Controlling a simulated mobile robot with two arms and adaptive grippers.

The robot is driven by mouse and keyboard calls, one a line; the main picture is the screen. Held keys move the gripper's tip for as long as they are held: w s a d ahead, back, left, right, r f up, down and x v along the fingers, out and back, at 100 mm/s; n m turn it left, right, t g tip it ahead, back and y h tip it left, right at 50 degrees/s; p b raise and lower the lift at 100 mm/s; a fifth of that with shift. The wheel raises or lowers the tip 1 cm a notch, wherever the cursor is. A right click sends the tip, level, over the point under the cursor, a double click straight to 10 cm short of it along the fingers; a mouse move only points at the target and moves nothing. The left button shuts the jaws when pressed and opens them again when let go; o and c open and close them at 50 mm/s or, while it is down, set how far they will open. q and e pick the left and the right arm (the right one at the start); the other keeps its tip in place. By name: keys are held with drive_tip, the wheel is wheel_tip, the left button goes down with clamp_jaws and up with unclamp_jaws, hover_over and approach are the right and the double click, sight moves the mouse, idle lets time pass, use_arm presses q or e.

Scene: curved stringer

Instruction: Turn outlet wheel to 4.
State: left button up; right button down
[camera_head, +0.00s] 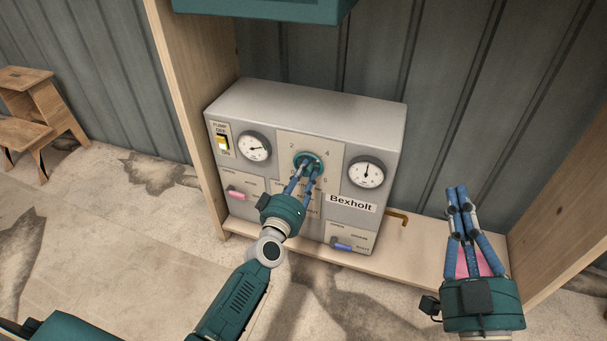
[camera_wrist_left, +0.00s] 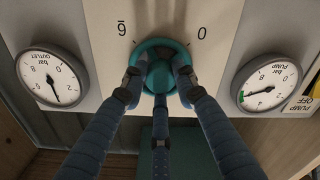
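The outlet wheel (camera_head: 308,161) is a round teal knob on the front of the grey panel box, with a scale showing 2 and 4 above it. My left gripper (camera_head: 308,171) reaches it from below and in front. In the left wrist view, upside down, its fingers close in on the wheel (camera_wrist_left: 160,62) from both sides, with a third finger below; they appear to touch it. The wheel's pointer is hidden or too small to read. The outlet gauge (camera_head: 367,172) is right of the wheel. My right gripper (camera_head: 458,189) is away to the right, empty, its fingertips together.
The panel (camera_head: 315,96) stands on a wooden shelf (camera_head: 420,248) between wooden posts. A pump switch (camera_head: 222,143), pump gauge (camera_head: 254,148), pink lever (camera_head: 237,194) and blue lever (camera_head: 343,246) are on its front. A brass pipe (camera_head: 398,217) sticks out at right.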

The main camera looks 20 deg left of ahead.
use_arm(q)
drive_tip(key=o, duration=0.3)
drive_tip(key=shift+f, duration=0.15)
drive_tip(key=shift+o, duration=0.2)
drive_tip(key=s, duration=1.2)
drive_tip(key=shift+a, duration=0.15)
